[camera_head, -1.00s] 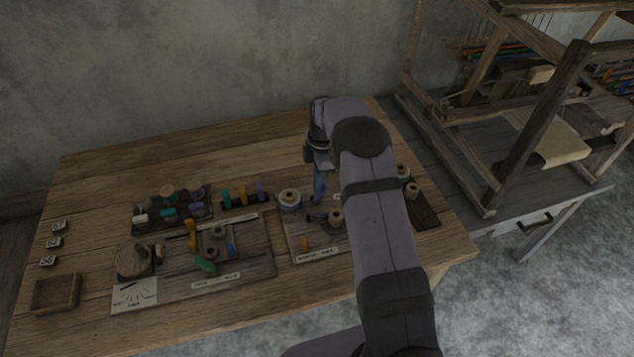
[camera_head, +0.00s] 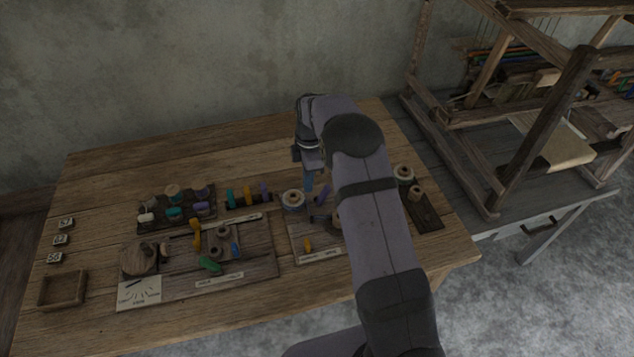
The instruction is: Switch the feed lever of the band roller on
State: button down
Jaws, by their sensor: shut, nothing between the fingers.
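My gripper (camera_head: 308,182) points down over the right part of the table, its bluish fingertips close together. It is just above a small board (camera_head: 300,232), near a pale spool (camera_head: 293,199) and a dark purple lever-like piece (camera_head: 323,195). Whether it touches either cannot be told. This board also carries a short orange peg (camera_head: 307,245) and a label too small to read; my arm hides its right part. A larger board (camera_head: 262,268) to the left carries a green lever-like piece (camera_head: 210,264), a yellow one (camera_head: 197,234) and grey rollers (camera_head: 222,241). Which board is the band roller is unclear.
A rack of spools (camera_head: 174,214) and a row of coloured pegs (camera_head: 248,197) stand behind the larger board. An empty tray (camera_head: 63,289) lies front left. Two spools on a dark strip (camera_head: 428,215) stand at right. The loom (camera_head: 520,130) is beyond. The table's back is clear.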

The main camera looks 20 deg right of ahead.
notch_tip(320, 180, up, 9)
jog(key=d+b, duration=0.2)
dwell(0.4)
